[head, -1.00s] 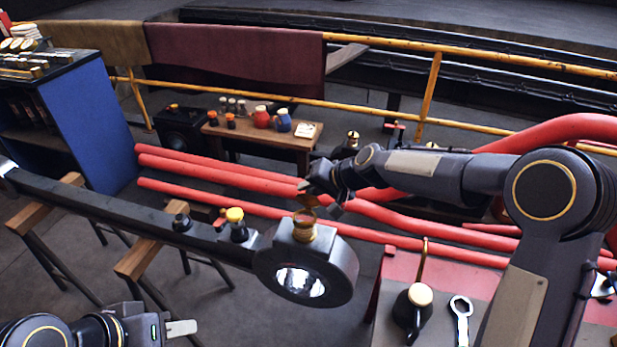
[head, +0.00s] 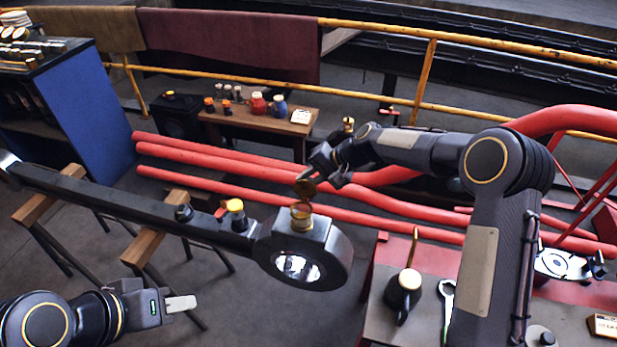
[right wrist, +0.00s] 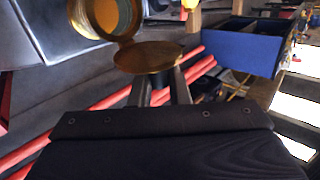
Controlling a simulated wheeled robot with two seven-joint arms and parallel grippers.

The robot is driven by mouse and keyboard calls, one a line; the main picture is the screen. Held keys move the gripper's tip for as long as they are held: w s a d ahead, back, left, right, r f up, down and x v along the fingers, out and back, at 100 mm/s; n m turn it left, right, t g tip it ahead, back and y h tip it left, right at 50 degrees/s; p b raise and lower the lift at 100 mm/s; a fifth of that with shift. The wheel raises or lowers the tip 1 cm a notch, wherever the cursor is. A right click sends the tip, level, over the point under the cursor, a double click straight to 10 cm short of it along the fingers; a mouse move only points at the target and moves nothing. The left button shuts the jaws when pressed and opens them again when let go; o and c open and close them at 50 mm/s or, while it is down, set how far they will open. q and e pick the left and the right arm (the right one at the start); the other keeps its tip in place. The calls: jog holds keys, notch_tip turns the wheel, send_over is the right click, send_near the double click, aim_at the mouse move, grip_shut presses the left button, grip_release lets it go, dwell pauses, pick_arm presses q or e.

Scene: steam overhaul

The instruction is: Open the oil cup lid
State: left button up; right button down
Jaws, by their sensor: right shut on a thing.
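The brass oil cup (head: 301,214) stands on the big end of a dark connecting rod (head: 338,245). Its round lid (head: 305,189) is raised above the cup at its hinge side. In the right wrist view the cup (right wrist: 106,14) shows its open mouth, and the lid (right wrist: 150,56) is tilted away beside the rim. My right gripper (head: 314,177) is shut on the lid's edge; its fingers (right wrist: 160,88) reach the lid in the wrist view. My left gripper (head: 182,304) is at the lower left, away from the cup, with pale fingers seen from one side.
Red pipes (head: 225,188) run behind. A bench (head: 378,315) with an oil can (head: 404,291) and a spanner (head: 447,305) stands right. A small table (head: 250,120) holds jars behind.

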jog(key=c, duration=1.4)
grip_release()
jog(key=shift+c, duration=0.2)
jog(key=v, duration=0.7)
jog(key=shift+d+r+b, duration=0.25)
jog(key=shift+d+b, duration=0.1)
